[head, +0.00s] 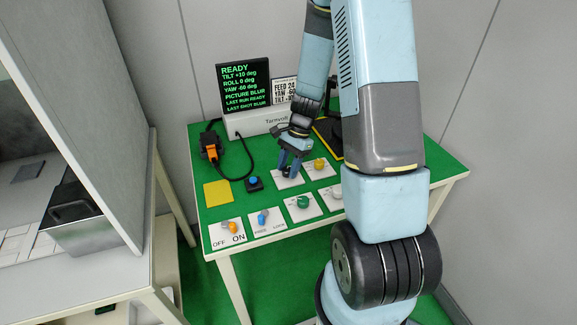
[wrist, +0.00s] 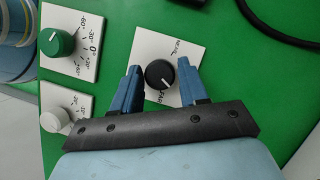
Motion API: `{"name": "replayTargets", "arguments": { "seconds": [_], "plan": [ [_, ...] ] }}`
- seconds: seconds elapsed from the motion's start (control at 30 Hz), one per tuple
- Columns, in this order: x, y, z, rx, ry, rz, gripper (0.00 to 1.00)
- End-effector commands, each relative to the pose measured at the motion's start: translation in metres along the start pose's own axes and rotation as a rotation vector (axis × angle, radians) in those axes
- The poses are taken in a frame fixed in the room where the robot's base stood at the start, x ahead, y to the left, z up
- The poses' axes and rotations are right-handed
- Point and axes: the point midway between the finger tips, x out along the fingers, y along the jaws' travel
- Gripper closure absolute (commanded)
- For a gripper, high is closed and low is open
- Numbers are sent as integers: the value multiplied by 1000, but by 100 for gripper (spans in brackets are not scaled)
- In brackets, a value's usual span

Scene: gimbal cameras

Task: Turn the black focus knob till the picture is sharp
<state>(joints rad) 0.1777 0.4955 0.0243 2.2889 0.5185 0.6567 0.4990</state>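The black focus knob (wrist: 160,74) is round with a white pointer line and sits on a white plate (wrist: 150,42) with small lettering in the wrist view. My gripper (wrist: 160,66) has its two blue fingers on either side of the knob, with a narrow gap showing on each side. In the head view my gripper (head: 290,172) points down over that plate and mostly hides the knob. A black screen (head: 244,88) reads READY, TILT +10 deg, ROLL 0 deg, YAW -60 deg, PICTURE BLUR and LAST SHOT BLUR in green.
Close by are a yellow knob (head: 319,164), a green knob (head: 303,202), a white knob (head: 336,193), a blue button (head: 253,182), a blue lever (head: 262,219) and an orange OFF/ON switch (head: 232,227). A black cable (head: 240,165) runs to an orange and black device (head: 211,147).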

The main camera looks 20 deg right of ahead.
Motion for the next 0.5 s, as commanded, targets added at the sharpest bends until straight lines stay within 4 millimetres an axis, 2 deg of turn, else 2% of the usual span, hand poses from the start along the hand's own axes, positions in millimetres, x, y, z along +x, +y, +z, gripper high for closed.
{"name": "replayTargets", "arguments": {
  "seconds": [0.03, 0.37, 0.5],
  "plan": [
    [0, 0, 0, 0, 0, 0, 62],
    [0, 0, 0, 0, 0, 0, 94],
    [0, 0, 0, -5, 0, 1, 95]
  ]
}}
